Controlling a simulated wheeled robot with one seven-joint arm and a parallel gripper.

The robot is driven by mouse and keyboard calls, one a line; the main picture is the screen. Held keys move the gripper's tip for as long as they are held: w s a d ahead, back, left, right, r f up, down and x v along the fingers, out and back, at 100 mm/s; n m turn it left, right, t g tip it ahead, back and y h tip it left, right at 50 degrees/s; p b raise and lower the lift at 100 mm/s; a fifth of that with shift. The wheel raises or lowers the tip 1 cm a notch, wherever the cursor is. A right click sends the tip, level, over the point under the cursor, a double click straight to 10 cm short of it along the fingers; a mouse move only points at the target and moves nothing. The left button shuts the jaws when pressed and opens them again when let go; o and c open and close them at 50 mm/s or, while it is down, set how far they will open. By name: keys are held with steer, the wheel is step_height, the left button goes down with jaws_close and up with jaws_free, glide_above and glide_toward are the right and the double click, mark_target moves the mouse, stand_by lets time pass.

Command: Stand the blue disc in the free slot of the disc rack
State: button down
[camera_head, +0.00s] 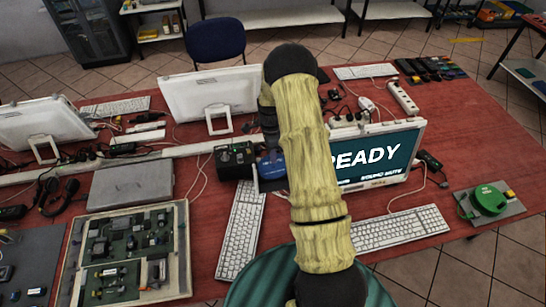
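A blue disc (272,166) shows in part near the middle of the table, just left of my arm, which hides its right side. A dark box-like holder (235,160) stands close to its left and may be the disc rack; its slots are too small to make out. My gripper (269,143) hangs down behind my upper arm, close above the blue disc, and is mostly hidden. I cannot tell whether its fingers are open or touch the disc.
A monitor reading "READY" (385,155) stands right of my arm. Keyboards (241,230) (400,229) lie in front. A white monitor (205,95) stands behind the holder, and a circuit-board tray (125,250) lies at front left. Cables run across the red table (455,110).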

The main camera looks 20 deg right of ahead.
steer(key=p+v, duration=0.4)
steer(key=v, duration=0.4)
stand_by(0.7)
steer(key=shift+f, duration=0.1)
